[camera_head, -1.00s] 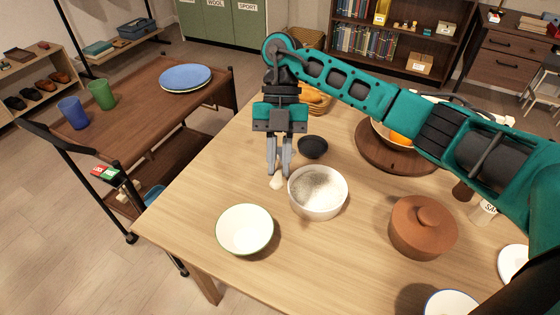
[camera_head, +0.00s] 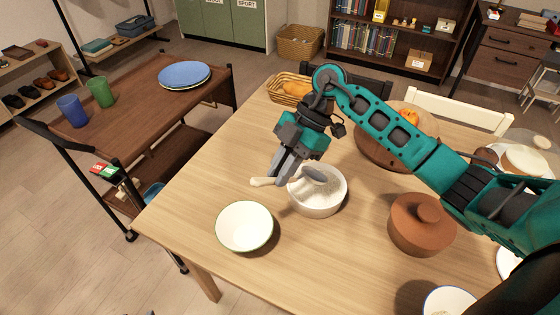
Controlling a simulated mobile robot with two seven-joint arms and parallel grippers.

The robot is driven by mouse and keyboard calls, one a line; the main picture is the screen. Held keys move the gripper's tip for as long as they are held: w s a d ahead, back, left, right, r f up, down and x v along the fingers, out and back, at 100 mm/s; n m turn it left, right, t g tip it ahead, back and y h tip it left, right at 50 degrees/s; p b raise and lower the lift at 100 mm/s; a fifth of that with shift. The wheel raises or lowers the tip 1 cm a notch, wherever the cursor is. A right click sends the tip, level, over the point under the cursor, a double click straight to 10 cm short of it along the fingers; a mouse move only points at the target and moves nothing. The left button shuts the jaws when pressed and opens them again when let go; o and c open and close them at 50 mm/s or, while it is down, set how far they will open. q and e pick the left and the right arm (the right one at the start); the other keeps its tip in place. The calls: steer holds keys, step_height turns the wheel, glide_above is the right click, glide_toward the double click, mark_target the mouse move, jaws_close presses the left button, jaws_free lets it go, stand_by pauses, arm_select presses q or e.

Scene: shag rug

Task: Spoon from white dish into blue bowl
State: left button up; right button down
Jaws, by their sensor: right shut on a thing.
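My right gripper (camera_head: 284,172) is shut on a scoop-like spoon, with the pale handle (camera_head: 262,182) sticking out to the left. The spoon's grey head seems to lie over the white dish (camera_head: 319,208), partly covered by the fingers. The dish holds a pale, grainy filling. A white bowl with a blue rim (camera_head: 450,303) is cut off by the bottom edge, at the lower right, well away from the gripper; something pale shows inside it. My left gripper is not in view.
An empty white bowl with a green rim (camera_head: 244,228) stands left of the dish. A brown lidded pot (camera_head: 422,224) stands between the dish and the blue-rimmed bowl. The table's left front is clear.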

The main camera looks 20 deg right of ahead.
mark_target(289, 183)
steer(key=f, duration=0.3)
steer(key=shift+d+f, duration=0.15)
steer(key=shift+d, duration=0.1)
steer(key=shift+w+d+f+b, duration=0.1)
steer(key=shift+f+b, duration=0.25)
steer(key=shift+f, duration=0.25)
steer(key=shift+w+d+f+b, duration=0.1)
steer(key=shift+f+b, duration=0.25)
steer(key=shift+f, duration=0.2)
steer(key=shift+d+h, duration=0.55)
steer(key=shift+h, duration=0.05)
steer(key=shift+a+r+h+p, duration=0.1)
steer(key=shift+r+h+p, duration=0.25)
steer(key=shift+p, duration=0.45)
steer(key=shift+a+r+t+h, duration=0.1)
steer(key=shift+r+t+h, duration=0.15)
steer(key=shift+r+t, duration=0.05)
steer(key=shift+s+a+r+h, duration=0.1)
steer(key=shift+a+r+h, duration=0.15)
steer(key=shift+r+h, duration=0.25)
steer(key=shift+a+r+h, duration=0.25)
steer(key=shift+r+h, duration=0.05)
steer(key=shift+r, duration=0.35)
steer(key=shift+t, duration=0.3)
